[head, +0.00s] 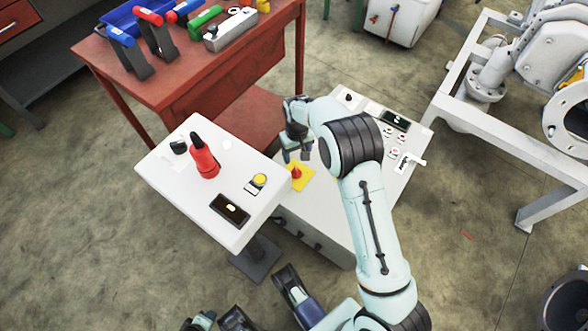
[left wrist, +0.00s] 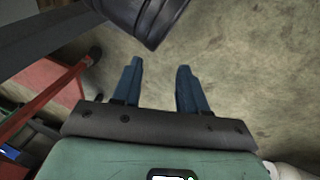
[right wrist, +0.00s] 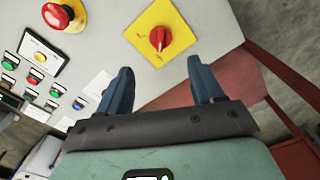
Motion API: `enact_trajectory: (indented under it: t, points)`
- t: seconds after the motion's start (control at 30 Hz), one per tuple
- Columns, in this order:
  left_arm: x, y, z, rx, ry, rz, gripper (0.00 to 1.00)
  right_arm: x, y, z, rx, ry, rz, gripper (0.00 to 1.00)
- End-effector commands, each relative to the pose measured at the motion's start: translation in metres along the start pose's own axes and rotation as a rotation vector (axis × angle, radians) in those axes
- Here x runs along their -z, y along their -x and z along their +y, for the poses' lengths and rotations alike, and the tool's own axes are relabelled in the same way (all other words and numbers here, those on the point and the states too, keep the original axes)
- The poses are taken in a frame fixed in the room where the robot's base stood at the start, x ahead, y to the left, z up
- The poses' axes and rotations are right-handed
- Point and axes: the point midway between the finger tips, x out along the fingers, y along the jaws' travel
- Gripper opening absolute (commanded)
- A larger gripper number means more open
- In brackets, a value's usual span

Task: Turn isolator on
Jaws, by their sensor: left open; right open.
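The isolator is a red rotary knob (right wrist: 158,39) on a square yellow plate (right wrist: 178,20). In the head view, the red knob (head: 296,173) sits on the sloped white-grey console (head: 325,200), near its left edge. In the right wrist view its handle points roughly up and down; the plate's marks are too small to read. My right gripper (right wrist: 161,75) is open and empty, with the knob beyond its fingertips and apart from them. In the head view the right gripper (head: 297,155) hangs just above the knob. My left gripper (left wrist: 160,68) is open and empty over the floor.
A white pedestal panel (head: 225,225) with a red-and-black handle (head: 204,160) stands left of the console. A red emergency button (right wrist: 57,15) and several coloured buttons lie along the console. A red workbench (head: 200,75) with tools stands behind; white-framed machinery (head: 450,90) is at right.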

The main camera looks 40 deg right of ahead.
Motion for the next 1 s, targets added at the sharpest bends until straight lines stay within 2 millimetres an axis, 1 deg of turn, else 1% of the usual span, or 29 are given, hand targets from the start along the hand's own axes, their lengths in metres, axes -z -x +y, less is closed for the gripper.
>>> enact_trajectory:
  t: [0.03,0.13,0.23,0.4,0.5,0.67,0.93,0.97,1.0]
  points:
    - [0.004,-0.006,-0.002,0.001,0.001,0.012,0.43,-0.001,-0.015,0.0,0.0,0.0,-0.007,0.67]
    - [0.013,-0.013,-0.004,0.004,0.003,0.038,0.43,-0.002,-0.038,-0.001,0.0,0.0,-0.007,0.67]
    - [0.017,-0.019,-0.008,0.009,0.007,0.05,0.43,-0.002,-0.06,0.0,0.0,0.0,-0.007,0.67]
    - [0.001,-0.029,-0.021,0.031,0.019,-0.001,0.43,-0.001,-0.088,-0.001,0.001,0.0,-0.004,0.67]
    - [-0.005,-0.033,-0.025,0.039,0.024,-0.019,0.43,-0.001,-0.1,-0.001,0.001,0.0,-0.004,0.67]
    - [-0.01,-0.035,-0.029,0.045,0.028,-0.036,0.43,-0.001,-0.108,-0.001,0.001,0.0,-0.002,0.67]
    - [-0.011,-0.035,-0.029,0.046,0.029,-0.039,0.43,-0.001,-0.108,-0.001,0.001,0.0,-0.001,0.67]
    - [-0.011,-0.035,-0.029,0.046,0.029,-0.039,0.43,-0.001,-0.108,-0.001,0.001,0.0,-0.001,0.6]
    - [-0.011,-0.035,-0.029,0.046,0.029,-0.038,0.43,-0.001,-0.108,-0.001,0.001,0.0,-0.001,0.47]
